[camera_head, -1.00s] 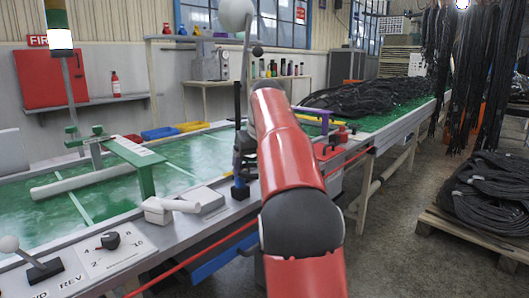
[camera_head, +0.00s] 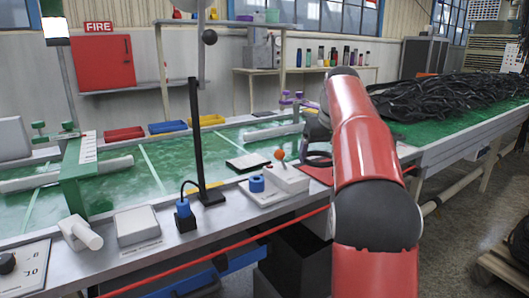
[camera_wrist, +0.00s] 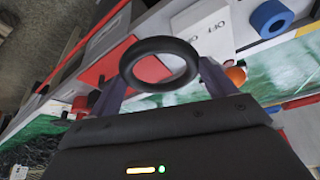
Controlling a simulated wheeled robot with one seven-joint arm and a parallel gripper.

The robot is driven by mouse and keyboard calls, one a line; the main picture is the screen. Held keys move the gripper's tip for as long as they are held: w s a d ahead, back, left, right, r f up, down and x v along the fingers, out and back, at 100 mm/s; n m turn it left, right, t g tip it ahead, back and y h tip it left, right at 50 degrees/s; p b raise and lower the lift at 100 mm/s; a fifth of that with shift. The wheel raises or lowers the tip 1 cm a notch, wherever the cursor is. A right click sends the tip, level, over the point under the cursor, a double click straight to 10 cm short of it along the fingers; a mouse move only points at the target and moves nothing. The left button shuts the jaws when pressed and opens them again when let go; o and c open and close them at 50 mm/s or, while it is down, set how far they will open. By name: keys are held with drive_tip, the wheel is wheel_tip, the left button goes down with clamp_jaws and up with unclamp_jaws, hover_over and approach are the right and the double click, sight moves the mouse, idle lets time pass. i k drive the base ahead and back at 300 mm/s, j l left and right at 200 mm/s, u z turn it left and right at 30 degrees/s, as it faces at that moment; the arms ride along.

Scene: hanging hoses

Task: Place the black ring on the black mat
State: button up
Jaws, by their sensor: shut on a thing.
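My gripper (camera_wrist: 158,84) is shut on the black ring (camera_wrist: 128,68) in the wrist view. The ring is a thick, plain, dark loop between two purplish fingers, held above the bench. In the head view my red arm reaches over the bench and hides most of the gripper. A dark curved shape shows just left of the arm there, but I cannot tell whether it is the ring. A dark flat pad with a pale edge (camera_head: 247,162) lies on the green bench surface, left of my arm. I cannot tell whether it is the black mat.
Left of my arm stand a white box with an orange knob (camera_head: 284,172), a blue roll (camera_head: 257,184) and a tall black post (camera_head: 196,140). A red panel (camera_head: 321,172) lies beside the arm. Black hoses (camera_head: 450,92) are heaped at the back right.

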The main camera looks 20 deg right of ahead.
sight(249, 161)
drive_tip(key=i+l+u, duration=0.4)
drive_tip(key=l, duration=0.25)
drive_tip(key=i+l+u, duration=0.15)
drive_tip(key=l, duration=0.2)
drive_tip(key=i+j, duration=0.25)
drive_tip(key=i, duration=0.15)
drive_tip(key=k+u, duration=0.05)
